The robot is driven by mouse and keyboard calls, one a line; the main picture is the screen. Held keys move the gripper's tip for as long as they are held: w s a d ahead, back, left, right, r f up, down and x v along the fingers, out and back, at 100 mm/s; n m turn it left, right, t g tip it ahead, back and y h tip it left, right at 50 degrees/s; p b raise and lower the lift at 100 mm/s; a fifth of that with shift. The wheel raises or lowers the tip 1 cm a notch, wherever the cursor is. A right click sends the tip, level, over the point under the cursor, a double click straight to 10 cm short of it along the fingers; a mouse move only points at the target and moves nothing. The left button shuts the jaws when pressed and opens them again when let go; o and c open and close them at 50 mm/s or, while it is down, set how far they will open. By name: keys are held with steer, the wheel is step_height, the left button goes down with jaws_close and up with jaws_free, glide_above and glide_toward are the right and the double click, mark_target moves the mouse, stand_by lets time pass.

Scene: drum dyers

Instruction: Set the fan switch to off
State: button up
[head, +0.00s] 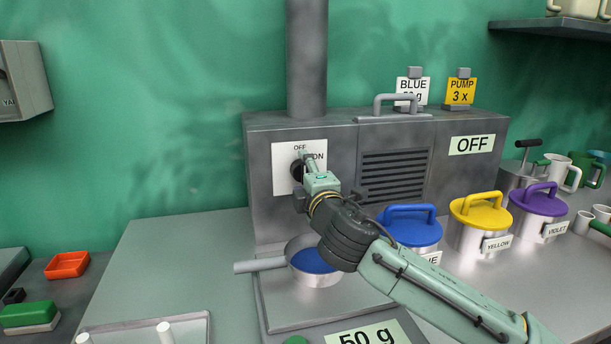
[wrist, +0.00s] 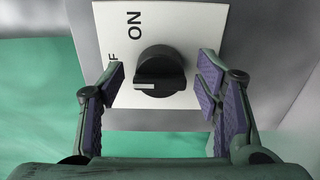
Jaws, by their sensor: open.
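The fan switch is a black round knob (wrist: 160,68) on a white plate (wrist: 190,25), between my open fingers in the wrist view. Its white mark points left there, toward the partly hidden OFF lettering; ON is printed above. In the head view the knob (head: 296,170) is mostly hidden by my gripper (head: 306,168), and the plate is on the grey cabinet's front. A sign (head: 472,144) on that cabinet reads OFF. In the wrist view my gripper (wrist: 162,85) has a finger on each side of the knob, with visible gaps.
Below the switch, a pan (head: 314,268) of blue stands on a scale reading 50 g. Blue (head: 414,232), yellow (head: 478,226) and violet (head: 538,214) lidded pots stand to the right, near my arm. The counter left of the pan is mostly clear.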

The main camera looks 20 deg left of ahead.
steer(key=v, duration=1.2)
